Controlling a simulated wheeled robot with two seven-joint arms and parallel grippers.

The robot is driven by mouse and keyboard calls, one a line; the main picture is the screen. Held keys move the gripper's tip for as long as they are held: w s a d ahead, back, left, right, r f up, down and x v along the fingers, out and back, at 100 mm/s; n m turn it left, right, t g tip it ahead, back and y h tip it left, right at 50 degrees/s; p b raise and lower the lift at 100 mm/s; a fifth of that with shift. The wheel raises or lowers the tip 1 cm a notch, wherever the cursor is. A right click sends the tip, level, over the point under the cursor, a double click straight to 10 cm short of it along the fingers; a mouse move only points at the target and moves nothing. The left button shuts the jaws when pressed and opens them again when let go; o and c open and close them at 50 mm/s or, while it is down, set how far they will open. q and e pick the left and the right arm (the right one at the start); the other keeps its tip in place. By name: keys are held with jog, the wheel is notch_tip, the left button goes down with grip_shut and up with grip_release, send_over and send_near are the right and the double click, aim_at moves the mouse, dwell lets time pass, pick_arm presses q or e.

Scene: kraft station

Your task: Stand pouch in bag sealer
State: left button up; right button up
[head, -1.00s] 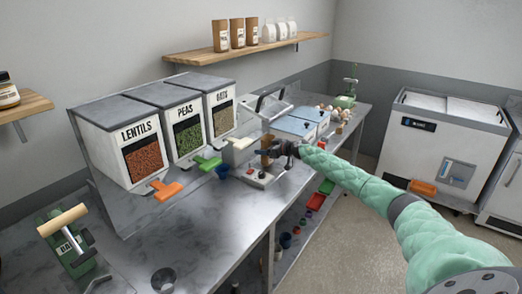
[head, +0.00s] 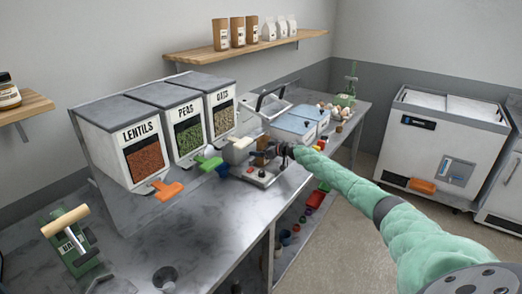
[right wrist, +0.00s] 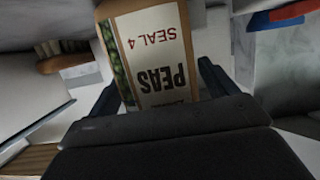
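The brown kraft pouch (head: 261,160) stands at the bag sealer (head: 262,177), a small grey machine with red and dark controls on the steel counter. In the right wrist view, the pouch (right wrist: 155,60) shows a label reading PEAS and SEAL 4 and a green strip. My right gripper (head: 282,152) is just right of the pouch. In the right wrist view its fingers (right wrist: 160,88) are spread on either side of the pouch, with a small gap showing at the right finger. How the pouch bottom sits in the sealer is hidden. My left gripper is out of view.
Lentils, peas and oats dispensers (head: 180,130) stand left of the sealer. Blue-lidded containers (head: 297,124) are behind. A green press (head: 72,240) stands at front left. The counter's middle is clear.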

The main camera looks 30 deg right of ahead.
jog(key=shift+r, duration=0.1)
jog(key=shift+s+d, duration=0.15)
jog(key=shift+s, duration=0.1)
pick_arm(q)
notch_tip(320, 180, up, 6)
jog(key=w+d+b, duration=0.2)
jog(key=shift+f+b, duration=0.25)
jog(key=shift+b, duration=0.05)
pick_arm(e)
jog(key=v, duration=1.1)
jog(key=shift+s+r, duration=0.2)
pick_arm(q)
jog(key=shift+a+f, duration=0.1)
